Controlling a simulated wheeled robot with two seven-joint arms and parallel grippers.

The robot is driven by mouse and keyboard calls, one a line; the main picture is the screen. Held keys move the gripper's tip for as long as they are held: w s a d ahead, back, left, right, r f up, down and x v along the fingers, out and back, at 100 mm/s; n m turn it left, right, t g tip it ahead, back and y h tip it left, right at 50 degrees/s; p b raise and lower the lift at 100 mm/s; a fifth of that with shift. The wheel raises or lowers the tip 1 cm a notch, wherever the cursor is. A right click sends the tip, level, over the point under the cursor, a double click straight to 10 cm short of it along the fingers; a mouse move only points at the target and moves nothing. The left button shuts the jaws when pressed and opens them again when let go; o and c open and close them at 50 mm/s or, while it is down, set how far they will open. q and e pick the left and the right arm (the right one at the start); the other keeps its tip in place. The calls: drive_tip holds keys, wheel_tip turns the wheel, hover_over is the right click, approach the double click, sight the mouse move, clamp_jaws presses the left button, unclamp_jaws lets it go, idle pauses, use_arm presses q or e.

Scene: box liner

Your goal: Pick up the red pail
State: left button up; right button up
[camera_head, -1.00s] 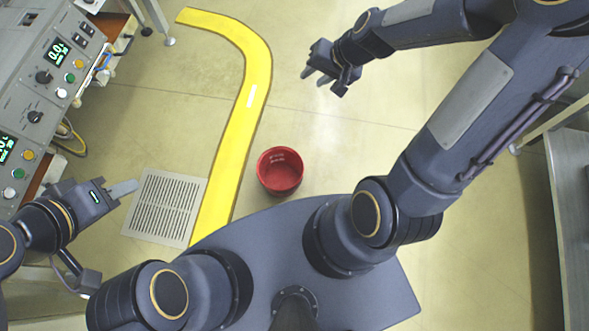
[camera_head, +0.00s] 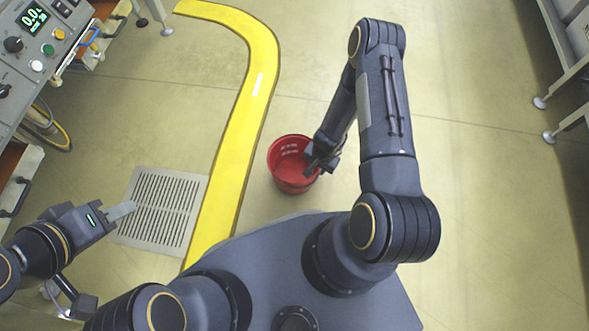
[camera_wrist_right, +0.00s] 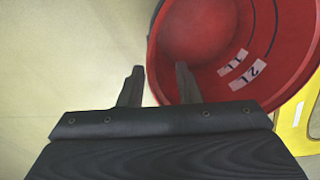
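The red pail (camera_head: 286,165) stands upright on the floor in the head view, just right of the yellow floor stripe. It is open at the top, with white volume marks inside. It also fills the upper right of the right wrist view (camera_wrist_right: 285,85). My right gripper (camera_head: 318,168) is at the pail's right rim. In the right wrist view my right gripper (camera_wrist_right: 160,82) is open, one finger outside the rim and one over the inside; contact cannot be told. My left gripper (camera_head: 122,210) is above the floor grate, away from the pail; its finger gap cannot be made out.
The yellow stripe (camera_head: 228,160) curves along the floor. A floor grate (camera_head: 155,240) lies left of it. A control panel (camera_head: 35,45) with knobs and a display stands at the left. Metal racks (camera_head: 560,65) stand at the upper right. The floor behind the pail is clear.

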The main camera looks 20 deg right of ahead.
wheel_tip(320, 180, down, 5)
drive_tip(key=b, duration=0.2)
drive_tip(key=shift+d+b, duration=0.1)
drive_tip(key=shift+b, duration=0.25)
drive_tip(key=shift+r, duration=0.1)
clamp_jaws()
